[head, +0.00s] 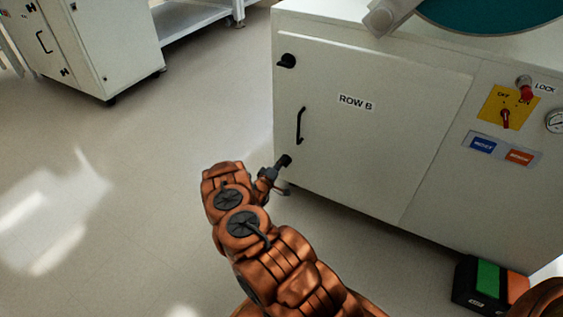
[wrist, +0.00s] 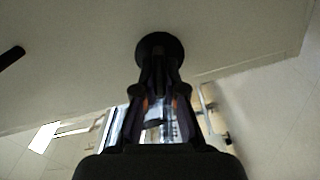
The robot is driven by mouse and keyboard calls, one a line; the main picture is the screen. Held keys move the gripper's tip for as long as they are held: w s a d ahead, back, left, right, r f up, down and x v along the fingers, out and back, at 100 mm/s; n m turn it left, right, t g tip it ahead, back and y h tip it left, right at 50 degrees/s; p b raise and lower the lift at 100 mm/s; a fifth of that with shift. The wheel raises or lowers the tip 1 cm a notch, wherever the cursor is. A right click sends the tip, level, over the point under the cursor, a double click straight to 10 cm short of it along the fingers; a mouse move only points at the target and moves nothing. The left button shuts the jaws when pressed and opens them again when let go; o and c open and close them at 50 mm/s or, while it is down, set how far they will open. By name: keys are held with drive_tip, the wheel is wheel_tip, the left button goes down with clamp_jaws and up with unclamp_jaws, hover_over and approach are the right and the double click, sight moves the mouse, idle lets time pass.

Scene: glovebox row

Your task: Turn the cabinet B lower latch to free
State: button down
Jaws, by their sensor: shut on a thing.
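The cabinet marked ROW B (head: 370,150) has a white door with a black upper latch (head: 287,61) and a black bar handle (head: 300,126). The lower latch (head: 285,160) is a small black piece near the door's lower left corner. My gripper (head: 277,170) is at this latch and shut on it. In the wrist view the latch's round black base (wrist: 158,46) shows against the door, with the fingers of my gripper (wrist: 157,82) closed just below it. The fingers hide most of the latch lever, so its exact angle is hard to tell.
A control panel with a yellow switch plate (head: 507,107) and a red lock (head: 524,88) is at the right. A box with green and orange tops (head: 487,277) stands on the floor at lower right. Another white cabinet (head: 95,50) is at upper left. The floor between is clear.

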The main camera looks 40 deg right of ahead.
drive_tip(key=shift+f+n, duration=0.2)
drive_tip(key=shift+n, duration=1.8)
drive_tip(key=c, duration=1.2)
unclamp_jaws()
drive_tip(key=shift+c, duration=0.2)
drive_tip(key=v, duration=1.2)
